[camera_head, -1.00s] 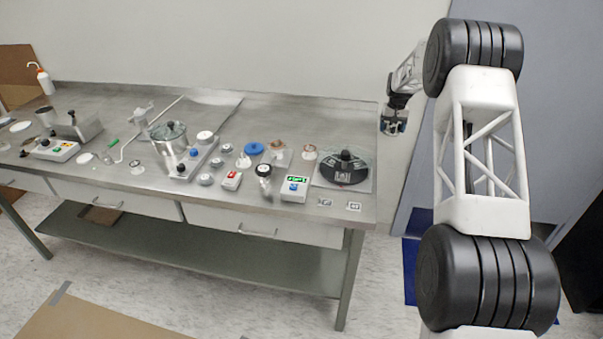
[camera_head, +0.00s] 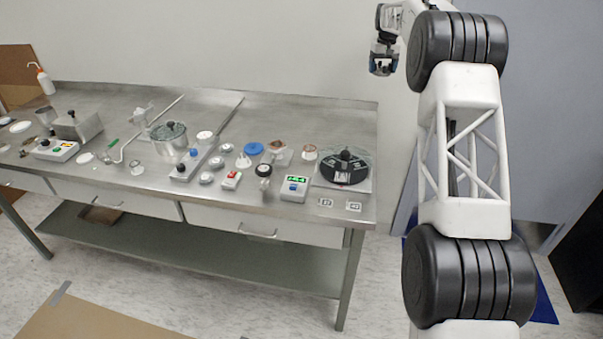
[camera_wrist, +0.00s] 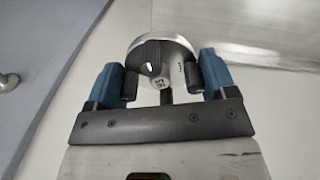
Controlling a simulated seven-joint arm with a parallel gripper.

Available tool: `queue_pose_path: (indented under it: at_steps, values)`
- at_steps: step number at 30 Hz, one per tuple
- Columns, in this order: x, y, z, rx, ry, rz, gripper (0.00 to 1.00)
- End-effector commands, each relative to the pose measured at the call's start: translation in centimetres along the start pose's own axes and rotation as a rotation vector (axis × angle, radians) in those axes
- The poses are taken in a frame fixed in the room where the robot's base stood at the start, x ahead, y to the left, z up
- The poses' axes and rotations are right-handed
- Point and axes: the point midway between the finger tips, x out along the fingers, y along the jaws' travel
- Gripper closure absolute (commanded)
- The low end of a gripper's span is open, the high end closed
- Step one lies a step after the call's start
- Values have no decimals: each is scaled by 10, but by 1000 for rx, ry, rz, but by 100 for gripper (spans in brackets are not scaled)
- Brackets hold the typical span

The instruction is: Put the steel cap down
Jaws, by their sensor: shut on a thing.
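The steel cap (camera_wrist: 178,50) is a round, shiny metal piece with a dark knob and a printed label. It shows in the wrist view between the two fingers. My gripper (camera_wrist: 161,84) is shut on it, with a dark-tipped blue finger at each side. In the head view my gripper (camera_head: 382,68) hangs high, over or behind the back right corner of the bench (camera_head: 310,112) in the picture. I cannot make out the cap clearly there. I see nothing touching the cap from below.
A steel pot (camera_head: 170,138) and several small parts stand further left. The bench's back strip is mostly clear.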

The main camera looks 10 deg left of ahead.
Motion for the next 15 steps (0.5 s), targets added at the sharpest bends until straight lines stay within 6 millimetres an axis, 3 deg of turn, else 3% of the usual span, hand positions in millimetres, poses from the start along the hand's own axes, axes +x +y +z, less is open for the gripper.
queue_pose_path:
  at_steps: [7,15]
  values:
    - [-4,-25,14,-73,1,0,49]
    - [7,-58,41,-178,0,0,49]
